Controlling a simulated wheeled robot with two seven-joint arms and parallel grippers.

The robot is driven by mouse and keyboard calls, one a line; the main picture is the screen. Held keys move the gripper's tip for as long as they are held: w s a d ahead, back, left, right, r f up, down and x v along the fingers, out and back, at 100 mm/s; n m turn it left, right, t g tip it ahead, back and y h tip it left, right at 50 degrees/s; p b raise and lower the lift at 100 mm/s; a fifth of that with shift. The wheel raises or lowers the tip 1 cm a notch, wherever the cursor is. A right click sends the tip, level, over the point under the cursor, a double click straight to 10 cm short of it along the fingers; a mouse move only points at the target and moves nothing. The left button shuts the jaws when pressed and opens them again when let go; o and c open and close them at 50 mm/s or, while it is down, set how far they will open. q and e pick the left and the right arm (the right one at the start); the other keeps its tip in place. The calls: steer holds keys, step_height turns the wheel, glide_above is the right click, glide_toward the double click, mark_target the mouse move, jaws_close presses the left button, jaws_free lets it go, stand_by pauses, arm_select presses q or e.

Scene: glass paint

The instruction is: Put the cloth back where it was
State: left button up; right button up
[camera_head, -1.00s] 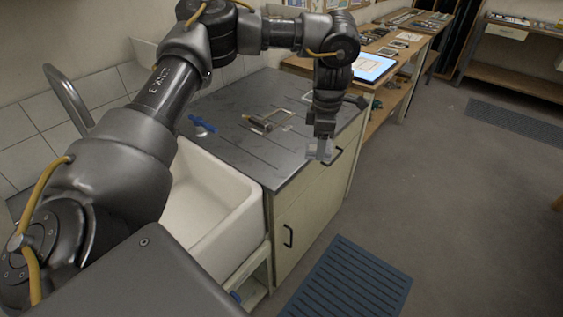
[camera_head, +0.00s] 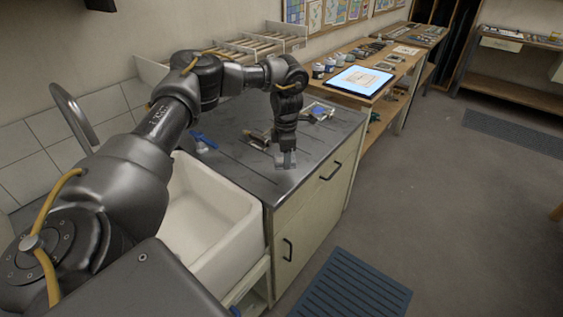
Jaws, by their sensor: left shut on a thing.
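My left gripper (camera_head: 285,152) points down over the front part of the grey metal worktop (camera_head: 240,181). It is shut on a small light-grey piece, which looks like the cloth (camera_head: 286,161). The cloth hangs at the fingertips, close to the worktop; I cannot tell whether it touches. My right gripper is not in view.
A white sink (camera_head: 215,225) lies left of the worktop, with a blue-handled item (camera_head: 203,141) at its back edge. Small items (camera_head: 318,111) lie behind my gripper. A wooden bench with a lit tablet (camera_head: 360,80) and jars stands beyond. A blue mat (camera_head: 350,285) lies on the floor.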

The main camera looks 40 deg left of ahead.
mark_target(282, 173)
arm_select(q)
steer(key=shift+a+f, duration=0.6)
steer(key=shift+f, duration=0.05)
steer(key=f, duration=0.2)
steer(key=f+p, duration=0.1)
steer(key=shift+a+f, duration=0.1)
steer(key=shift+a, duration=0.15)
steer(key=shift+w+f, duration=0.1)
steer(key=shift+f, duration=0.2)
steer(key=shift+f, duration=0.1)
steer(key=o, duration=0.9)
steer(key=shift+o, duration=0.2)
